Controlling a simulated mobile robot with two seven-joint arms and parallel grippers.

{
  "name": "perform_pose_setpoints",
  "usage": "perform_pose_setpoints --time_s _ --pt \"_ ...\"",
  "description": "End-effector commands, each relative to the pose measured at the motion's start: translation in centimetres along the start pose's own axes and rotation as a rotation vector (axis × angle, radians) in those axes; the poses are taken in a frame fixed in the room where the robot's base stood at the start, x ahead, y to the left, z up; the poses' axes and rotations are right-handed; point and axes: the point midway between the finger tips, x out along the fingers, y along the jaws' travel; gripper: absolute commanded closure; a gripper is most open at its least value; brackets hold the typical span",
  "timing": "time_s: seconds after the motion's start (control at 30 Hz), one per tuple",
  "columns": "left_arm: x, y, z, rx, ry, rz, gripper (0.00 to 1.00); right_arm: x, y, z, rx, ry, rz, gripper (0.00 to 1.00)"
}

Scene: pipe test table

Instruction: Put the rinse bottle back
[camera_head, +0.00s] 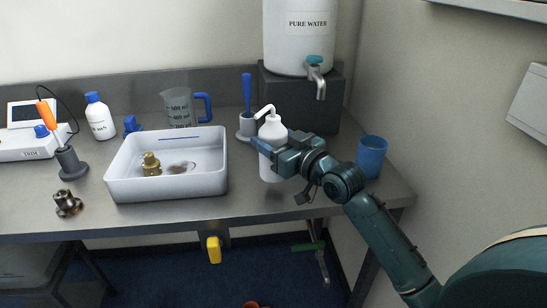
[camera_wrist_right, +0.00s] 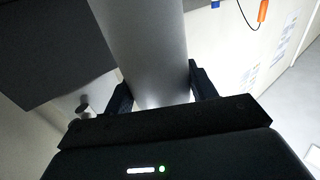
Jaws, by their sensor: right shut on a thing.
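The rinse bottle (camera_head: 271,133) is white with a bent spout on top and stands upright in the head view, right of the white tray. My right gripper (camera_head: 268,148) is shut on its body from the right side. In the right wrist view the pale bottle body (camera_wrist_right: 150,45) fills the gap between the two dark fingers of my right gripper (camera_wrist_right: 160,92). Whether the bottle's base touches the table is hard to tell. My left gripper is not in view.
The white tray (camera_head: 116,184) holds a brass fitting (camera_head: 151,164). A blue-handled brush stands in a grey holder (camera_head: 246,126) just behind the bottle. A blue cup (camera_head: 371,156) stands right of my gripper. The water tank (camera_head: 300,45) sits on a dark block (camera_head: 325,100) behind.

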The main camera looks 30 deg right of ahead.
Motion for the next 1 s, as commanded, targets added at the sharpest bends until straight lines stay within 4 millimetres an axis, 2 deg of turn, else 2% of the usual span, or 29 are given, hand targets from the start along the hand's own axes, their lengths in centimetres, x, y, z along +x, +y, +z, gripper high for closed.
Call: perform_pose_setpoints --time_s 0.23,0.67,0.7,0.93,1.0 --pt "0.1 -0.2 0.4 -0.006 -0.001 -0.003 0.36 0.0 0.0 3.4 0.001 0.000 0.000 0.80" --pt "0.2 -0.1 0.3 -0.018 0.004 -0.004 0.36 0.0 0.0 4.0 -0.001 0.002 0.000 0.80" --pt "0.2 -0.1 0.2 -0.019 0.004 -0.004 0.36 0.0 0.0 4.0 -0.001 0.000 0.000 0.40" --pt "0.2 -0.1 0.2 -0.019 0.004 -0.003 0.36 0.0 0.0 4.0 -0.001 -0.001 0.000 0.22" --pt "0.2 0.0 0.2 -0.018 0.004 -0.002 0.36 0.0 0.0 4.0 -0.001 -0.001 0.000 0.22"
